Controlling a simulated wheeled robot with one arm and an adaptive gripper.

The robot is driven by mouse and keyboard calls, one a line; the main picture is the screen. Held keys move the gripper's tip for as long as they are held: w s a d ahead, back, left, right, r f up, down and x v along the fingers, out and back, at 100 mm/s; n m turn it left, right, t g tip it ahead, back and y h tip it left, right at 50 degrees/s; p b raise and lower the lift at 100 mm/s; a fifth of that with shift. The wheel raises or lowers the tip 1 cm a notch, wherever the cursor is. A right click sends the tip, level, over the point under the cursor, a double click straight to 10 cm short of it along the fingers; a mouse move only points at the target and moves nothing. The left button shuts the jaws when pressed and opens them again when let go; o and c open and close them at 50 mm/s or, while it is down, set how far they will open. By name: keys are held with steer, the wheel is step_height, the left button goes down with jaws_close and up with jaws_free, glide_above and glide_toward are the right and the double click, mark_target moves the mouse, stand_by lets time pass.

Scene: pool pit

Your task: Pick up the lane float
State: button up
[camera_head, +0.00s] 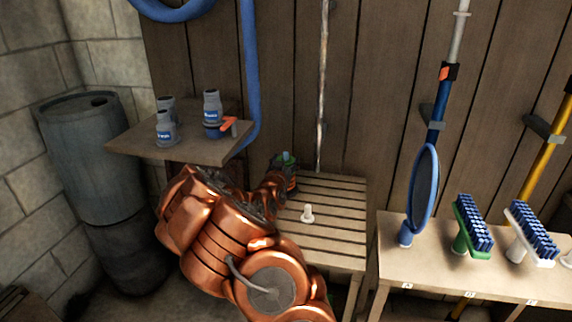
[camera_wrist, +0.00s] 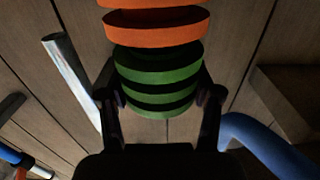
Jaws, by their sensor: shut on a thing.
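The lane float (camera_wrist: 157,62) shows in the wrist view as a stack of ribbed discs, orange at the top and green below. My gripper (camera_wrist: 158,98) is shut on its green part, with one dark finger on each side. In the head view my gripper (camera_head: 284,172) is at the back left of the slatted table, and a small green part of the float (camera_head: 286,157) shows at its tip. The rest of the float is hidden there by my gripper and arm.
The slatted table (camera_head: 335,198) bears a small white piece (camera_head: 308,213). A wall shelf (camera_head: 150,147) at left holds several grey fittings. A blue hose (camera_head: 250,75) hangs behind. At right, a bench (camera_head: 460,281) holds a blue-rimmed net (camera_head: 424,190) and brushes (camera_head: 473,228). A barrel (camera_head: 88,140) stands left.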

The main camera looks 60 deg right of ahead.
step_height(320, 180, up, 9)
steer(key=shift+r, duration=0.2)
stand_by(0.3)
steer(key=shift+r, duration=0.45)
stand_by(0.6)
